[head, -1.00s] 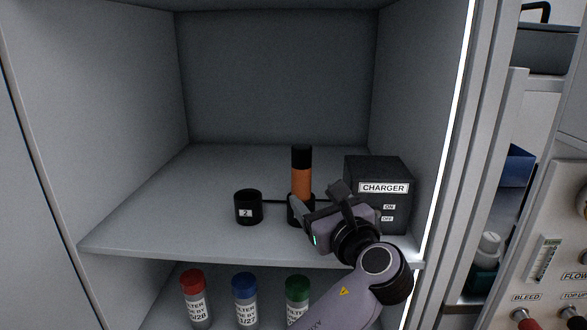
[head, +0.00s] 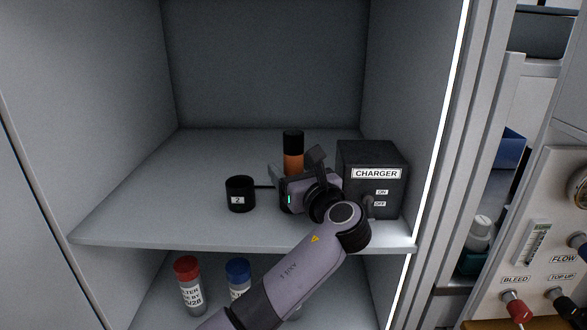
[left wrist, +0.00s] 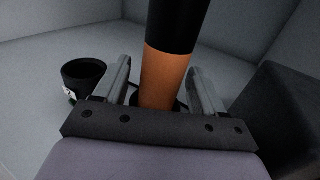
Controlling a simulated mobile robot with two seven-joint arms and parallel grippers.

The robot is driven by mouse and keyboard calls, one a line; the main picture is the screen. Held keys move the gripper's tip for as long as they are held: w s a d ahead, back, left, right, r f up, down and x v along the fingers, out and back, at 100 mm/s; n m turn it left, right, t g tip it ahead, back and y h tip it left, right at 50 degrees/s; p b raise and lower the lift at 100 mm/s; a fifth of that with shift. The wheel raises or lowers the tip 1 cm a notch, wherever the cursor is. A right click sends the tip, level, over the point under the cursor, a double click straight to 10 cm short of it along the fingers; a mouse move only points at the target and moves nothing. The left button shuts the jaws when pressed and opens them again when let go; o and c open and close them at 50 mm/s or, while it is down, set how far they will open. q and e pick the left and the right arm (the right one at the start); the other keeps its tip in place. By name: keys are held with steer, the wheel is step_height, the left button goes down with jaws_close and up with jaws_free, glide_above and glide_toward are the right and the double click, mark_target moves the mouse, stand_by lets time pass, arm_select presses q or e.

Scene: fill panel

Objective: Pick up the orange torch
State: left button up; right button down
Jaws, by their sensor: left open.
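The orange torch (head: 293,162) with a black top stands upright on the upper shelf, beside the charger box. In the left wrist view the torch (left wrist: 165,75) rises between the two fingers of my left gripper (left wrist: 160,88).
A black charger box (head: 372,160) stands close on the right. An empty black cup marked 2 (head: 240,194) stands on the left, also in the left wrist view (left wrist: 82,75). Filter bottles with red (head: 187,266) and blue (head: 238,268) caps stand below. The shelf's left part is clear.

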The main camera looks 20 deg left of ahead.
arm_select(q)
steer(key=c, duration=1.1)
steer(key=shift+c, duration=1)
steer(key=shift+r, duration=0.15)
